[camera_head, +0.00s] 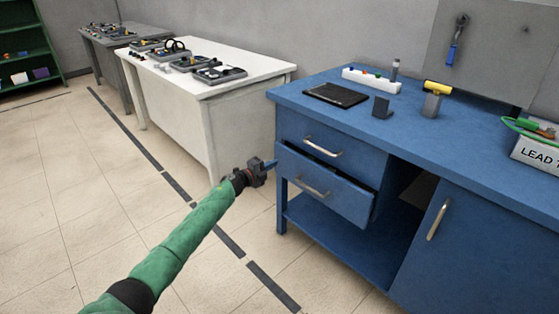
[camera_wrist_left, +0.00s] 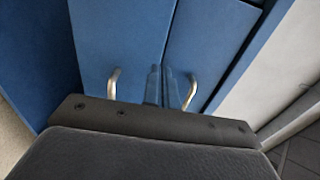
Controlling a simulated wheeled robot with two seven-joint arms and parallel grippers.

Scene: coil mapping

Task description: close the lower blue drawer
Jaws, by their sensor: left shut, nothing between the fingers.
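The lower blue drawer (camera_head: 322,190) sticks out partway from the blue workbench, its open top showing as a dark gap. It has a metal handle (camera_head: 312,187). The upper drawer (camera_head: 325,138) above it looks shut. My left gripper (camera_head: 272,163) is shut and empty at the upper left corner of the lower drawer's front; I cannot tell whether it touches. In the left wrist view, the shut fingers (camera_wrist_left: 165,88) lie between the lower drawer's handle (camera_wrist_left: 113,83) and the upper drawer's handle (camera_wrist_left: 190,92). My right gripper is out of view.
The blue workbench top (camera_head: 300,92) holds a black tablet, a white rack, a small stand and a yellow-headed tool. A cabinet door (camera_head: 475,245) is at the right. A white table (camera_head: 240,105) stands behind to the left. The floor (camera_head: 110,210) on the left is clear.

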